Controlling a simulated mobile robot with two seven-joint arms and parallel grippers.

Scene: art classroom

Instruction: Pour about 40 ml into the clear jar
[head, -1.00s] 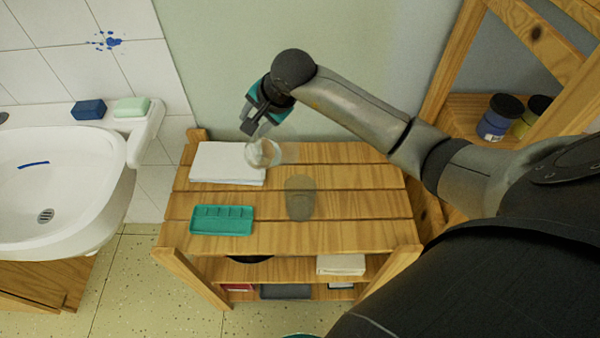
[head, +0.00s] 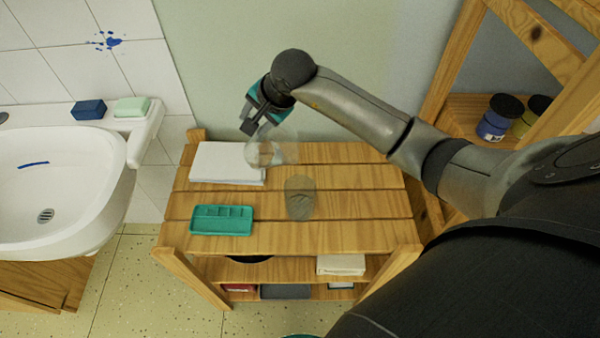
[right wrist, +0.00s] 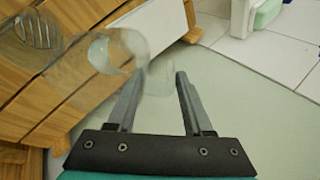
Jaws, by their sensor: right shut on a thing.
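A clear jar (head: 299,198) stands upright on the slatted top of the wooden shelf unit; it also shows at the upper left of the right wrist view (right wrist: 32,38). My right gripper (head: 260,126) is above the back of the unit, behind and left of this jar. It is shut on a second clear vessel (head: 268,150), held tilted beside the white paper and apart from the jar. In the right wrist view this vessel (right wrist: 112,58) reaches left from the fingers toward the jar. The liquid level is too faint to read. My left gripper is not in view.
A stack of white paper (head: 222,163) and a teal tray (head: 221,220) lie on the wooden top (head: 355,205), whose right part is clear. A white sink (head: 75,175) is at the left. Lidded paint jars (head: 495,122) stand on a shelf at the right.

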